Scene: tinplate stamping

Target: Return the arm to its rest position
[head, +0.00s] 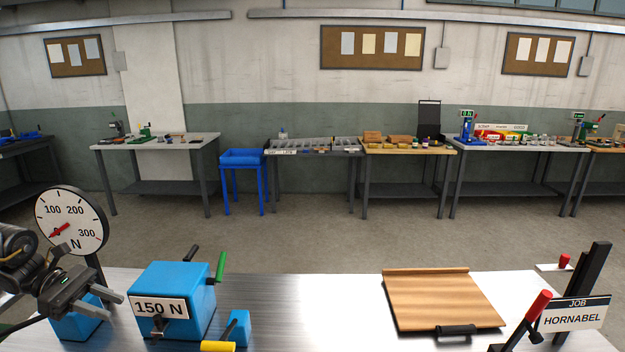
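My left arm enters from the left edge, and its gripper (114,306) points right over the near bench. Its two grey fingers are apart with nothing visible between them. It is in front of the round force dial (72,220) and left of the blue box marked 150 N (176,289); I cannot tell whether it touches the blue base below it. My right arm and gripper are not in view.
A wooden board (440,300) lies on the metal bench (300,315). At right stand a red-handled lever (538,306) and a HORNABEL sign (573,315). The bench middle is clear. Other worktables line the far wall.

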